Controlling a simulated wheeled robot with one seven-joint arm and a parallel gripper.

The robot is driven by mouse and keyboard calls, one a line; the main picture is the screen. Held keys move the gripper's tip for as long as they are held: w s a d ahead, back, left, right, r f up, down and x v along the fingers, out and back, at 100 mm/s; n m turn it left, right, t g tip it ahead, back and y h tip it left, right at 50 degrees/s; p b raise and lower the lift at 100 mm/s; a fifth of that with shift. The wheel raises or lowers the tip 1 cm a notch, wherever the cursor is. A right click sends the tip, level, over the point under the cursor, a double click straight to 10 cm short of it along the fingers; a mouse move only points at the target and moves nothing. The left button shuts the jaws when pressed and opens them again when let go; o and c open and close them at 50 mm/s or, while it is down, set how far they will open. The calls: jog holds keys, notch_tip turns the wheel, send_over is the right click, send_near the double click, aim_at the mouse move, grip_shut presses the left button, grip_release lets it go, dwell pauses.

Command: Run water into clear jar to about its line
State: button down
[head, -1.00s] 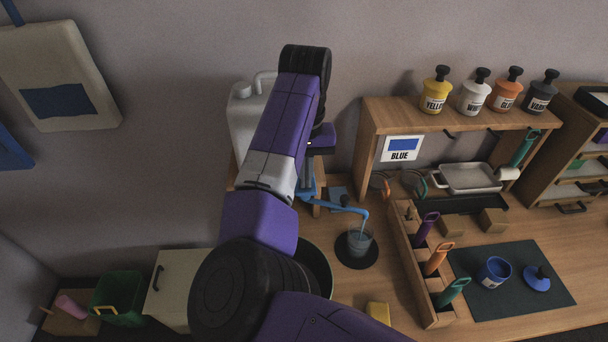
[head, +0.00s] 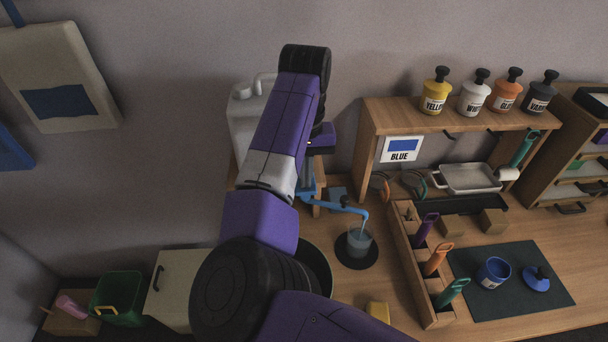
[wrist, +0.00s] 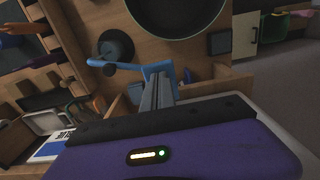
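The clear jar (head: 360,243) stands upright on a round black pad (head: 345,262) under the spout of the blue tap (head: 350,209). A thin stream runs from the spout into the jar, which holds greyish-blue water; its line is too small to make out. In the wrist view the jar (wrist: 116,46) shows under the spout, beside the blue tap body (wrist: 158,69). My gripper (wrist: 157,88) has its grey fingers close together at the blue tap part, looking shut; whether they grip or only touch it is hidden.
A dark round basin (head: 318,268) lies left of the jar, partly behind my arm. A wooden tool rack (head: 420,275) stands close on the right. A blue cup (head: 493,271) and blue lid sit on a dark mat (head: 520,300).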

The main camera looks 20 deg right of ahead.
jog(key=r+p, duration=0.2)
jog(key=w+r+p, duration=0.1)
jog(key=r+p, duration=0.1)
jog(key=w+r+p, duration=0.1)
jog(key=r, duration=0.1)
jog(key=shift+d+r+p, duration=0.3)
jog(key=shift+p, duration=0.1)
jog(key=shift+f, duration=0.1)
